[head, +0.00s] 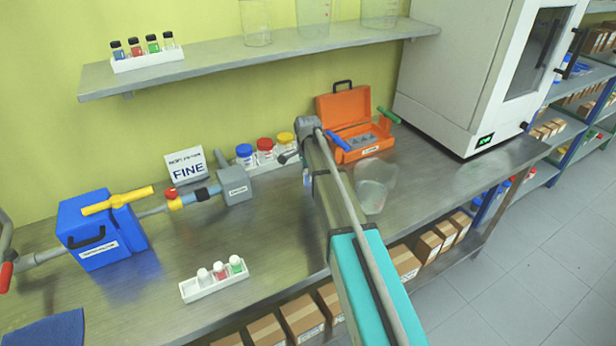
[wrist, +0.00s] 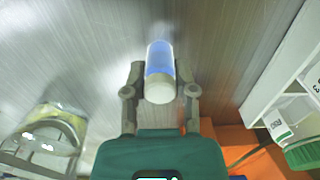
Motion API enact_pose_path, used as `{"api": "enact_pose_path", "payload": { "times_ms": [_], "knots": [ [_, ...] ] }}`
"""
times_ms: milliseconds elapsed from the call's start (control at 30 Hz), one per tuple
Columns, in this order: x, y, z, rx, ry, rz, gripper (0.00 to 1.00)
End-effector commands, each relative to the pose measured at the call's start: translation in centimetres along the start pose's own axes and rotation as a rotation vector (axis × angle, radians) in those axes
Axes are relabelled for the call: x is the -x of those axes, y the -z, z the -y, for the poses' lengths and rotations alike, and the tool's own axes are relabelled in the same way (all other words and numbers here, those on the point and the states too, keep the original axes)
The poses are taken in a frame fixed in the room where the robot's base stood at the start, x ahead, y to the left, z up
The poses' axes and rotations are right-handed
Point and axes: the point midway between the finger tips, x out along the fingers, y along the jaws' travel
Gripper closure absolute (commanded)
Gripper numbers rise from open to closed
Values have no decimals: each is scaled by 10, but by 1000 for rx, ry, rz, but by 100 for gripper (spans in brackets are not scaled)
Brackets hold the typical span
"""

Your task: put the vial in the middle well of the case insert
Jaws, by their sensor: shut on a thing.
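My gripper (wrist: 158,82) is shut on a vial (wrist: 160,62) with blue contents and a white cap, held between its two fingers above the steel bench. In the head view my arm hides most of the gripper and vial. The open orange case (head: 342,108) stands at the back of the bench, with its lid up. Its grey insert (head: 378,137) shows partly inside; the wells are too small to tell apart. A blue handle-like part and a green one stick out at its sides. An orange edge also shows low in the wrist view (wrist: 232,138).
A clear glass vessel (head: 372,190) stands right of my arm. A white vial rack (head: 195,293) is at front left. Capped jars (head: 264,146) stand left of the case. A white oven-like cabinet (head: 450,85) stands at right. A shelf (head: 235,58) hangs above.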

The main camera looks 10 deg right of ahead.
Motion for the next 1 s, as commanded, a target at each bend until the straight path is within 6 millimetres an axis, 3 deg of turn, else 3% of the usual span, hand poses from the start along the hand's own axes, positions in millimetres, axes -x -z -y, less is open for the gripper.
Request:
{"api": "enact_pose_path", "payload": {
  "times_ms": [467, 700, 1000],
  "knots": [
    [15, 0, 0, 0, 0, 0, 100],
    [37, 0, 0, 1, 0, 0, 100],
    [73, -18, -27, 2, 0, 0, 100]
  ]
}}
